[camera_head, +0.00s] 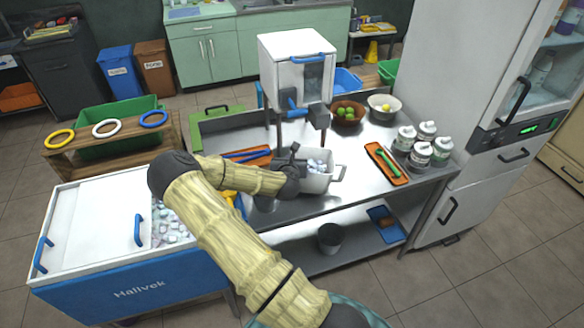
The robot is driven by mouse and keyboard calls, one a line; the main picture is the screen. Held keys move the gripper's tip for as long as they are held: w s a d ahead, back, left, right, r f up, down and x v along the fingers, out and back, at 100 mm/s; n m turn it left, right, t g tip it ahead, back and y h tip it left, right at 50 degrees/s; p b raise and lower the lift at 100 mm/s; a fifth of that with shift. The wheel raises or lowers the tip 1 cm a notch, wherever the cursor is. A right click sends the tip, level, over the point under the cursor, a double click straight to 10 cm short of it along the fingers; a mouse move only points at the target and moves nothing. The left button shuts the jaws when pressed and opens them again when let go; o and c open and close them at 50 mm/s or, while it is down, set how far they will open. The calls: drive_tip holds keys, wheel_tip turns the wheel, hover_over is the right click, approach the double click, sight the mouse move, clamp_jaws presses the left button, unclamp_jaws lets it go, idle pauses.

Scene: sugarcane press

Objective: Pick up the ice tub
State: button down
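The ice tub (318,184) is a small white tub with a side handle at its right, holding pale ice cubes. It stands upright on the steel table (345,195), in front of the press. My gripper (298,163) is dark and sits at the tub's left end, close to its rim. My wrist and gripper hide the tub's left side and any handle there. The fingers are too small and dark to show whether they are open, or whether they touch the tub.
The white press (298,75) stands just behind the tub. An ice chest (95,225) is at left. Bare table lies right of the tub.

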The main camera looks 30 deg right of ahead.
wheel_tip(320, 180, up, 6)
drive_tip(key=shift+r+b, duration=0.2)
drive_tip(key=shift+b, duration=0.1)
drive_tip(key=shift+f, duration=0.1)
idle(0.5)
